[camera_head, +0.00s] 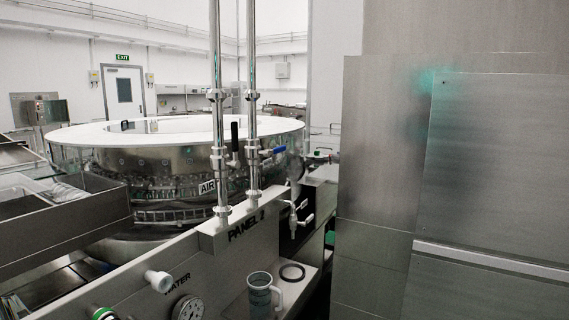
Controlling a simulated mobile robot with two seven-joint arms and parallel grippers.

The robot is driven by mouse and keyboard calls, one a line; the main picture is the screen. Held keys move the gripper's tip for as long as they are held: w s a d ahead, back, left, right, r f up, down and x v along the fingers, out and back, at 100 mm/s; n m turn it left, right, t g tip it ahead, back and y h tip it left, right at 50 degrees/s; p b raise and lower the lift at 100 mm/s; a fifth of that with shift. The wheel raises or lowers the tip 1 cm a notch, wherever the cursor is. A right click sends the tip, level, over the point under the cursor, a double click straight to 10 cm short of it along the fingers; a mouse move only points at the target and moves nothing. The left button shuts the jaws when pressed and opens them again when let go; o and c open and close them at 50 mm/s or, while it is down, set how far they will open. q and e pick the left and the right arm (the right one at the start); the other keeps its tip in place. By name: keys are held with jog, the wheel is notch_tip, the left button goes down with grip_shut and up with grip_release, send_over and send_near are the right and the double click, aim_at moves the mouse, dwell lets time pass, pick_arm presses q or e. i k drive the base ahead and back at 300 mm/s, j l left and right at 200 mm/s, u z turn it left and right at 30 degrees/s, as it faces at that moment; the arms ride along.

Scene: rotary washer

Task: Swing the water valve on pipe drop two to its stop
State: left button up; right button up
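Two vertical steel pipes come down to a box lettered "PANEL 2" (246,226): a left pipe (217,120) and a right pipe (252,110). A black lever (235,137) stands upright by the left pipe. A blue-handled lever (274,151) sticks out to the right of the right pipe, near level. An "AIR" label (207,187) is on the left pipe. A "WATER" label (175,283) is on the panel below. I see no number on either pipe, so I cannot tell which lever is the water valve. Neither of my grippers is in view.
A large round washer (170,180) with a white rim stands behind the pipes. A white knob (158,280) and a gauge (187,308) are low on the panel. A jug (260,295) stands on a ledge. A tall steel cabinet (490,190) fills the right side.

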aim_at(268, 153)
jog(key=i+l+z, duration=0.25)
jog(key=i+l, duration=1.15)
